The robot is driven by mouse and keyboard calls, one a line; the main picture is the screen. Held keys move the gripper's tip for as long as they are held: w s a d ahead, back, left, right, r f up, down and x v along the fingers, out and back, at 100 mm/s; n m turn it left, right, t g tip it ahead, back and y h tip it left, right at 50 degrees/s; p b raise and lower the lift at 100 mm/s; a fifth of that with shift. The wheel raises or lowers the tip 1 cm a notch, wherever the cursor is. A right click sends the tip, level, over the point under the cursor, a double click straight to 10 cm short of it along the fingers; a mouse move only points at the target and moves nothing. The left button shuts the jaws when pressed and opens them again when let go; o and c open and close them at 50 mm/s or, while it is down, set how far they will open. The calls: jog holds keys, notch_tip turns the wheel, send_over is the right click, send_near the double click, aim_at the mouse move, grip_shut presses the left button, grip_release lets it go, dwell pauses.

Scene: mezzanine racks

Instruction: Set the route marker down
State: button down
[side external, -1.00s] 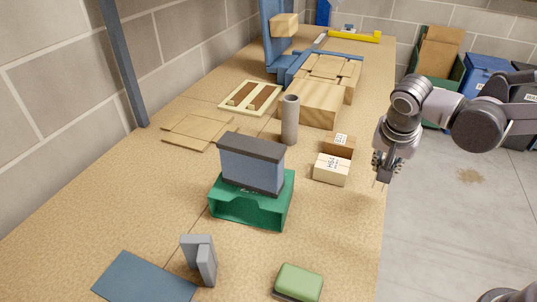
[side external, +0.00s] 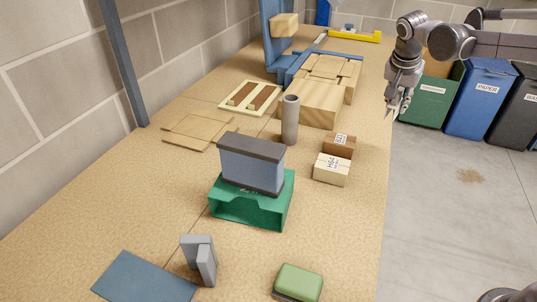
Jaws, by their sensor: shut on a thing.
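My gripper (side external: 396,106) is raised at the upper right, pointing down, by the right edge of the workbench (side external: 350,225) in the picture. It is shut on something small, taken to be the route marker. The fingers cover it and its shape cannot be made out. No other thing in view can be clearly told as the route marker. The gripper is apart from the boxes on the bench.
A brown box (side external: 339,145) and a cream box (side external: 331,170) sit near the right edge. A grey cylinder (side external: 290,120), wooden block (side external: 308,103), green holder (side external: 245,210), grey stand (side external: 200,258) and green-topped block (side external: 298,282) stand around. Bare bench lies front right. Bins (side external: 478,98) stand behind.

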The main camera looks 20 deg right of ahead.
jog(key=w+d+f+m, duration=0.1)
jog(key=w+d, duration=0.3)
jog(key=d, duration=0.3)
jog(key=w+d+f, duration=0.1)
jog(key=w+d, duration=0.3)
jog(key=d, duration=0.3)
send_over(367, 118)
jog(key=a, duration=0.2)
jog(key=f, duration=0.7)
jog(key=shift+s+d+f, duration=0.15)
jog(key=shift+s+d, duration=0.1)
jog(key=shift+s, duration=0.1)
jog(key=shift+f, duration=2.05)
jog(key=shift+f, duration=0.1)
jog(key=c, duration=1.2)
grip_release()
jog(key=shift+o, duration=0.2)
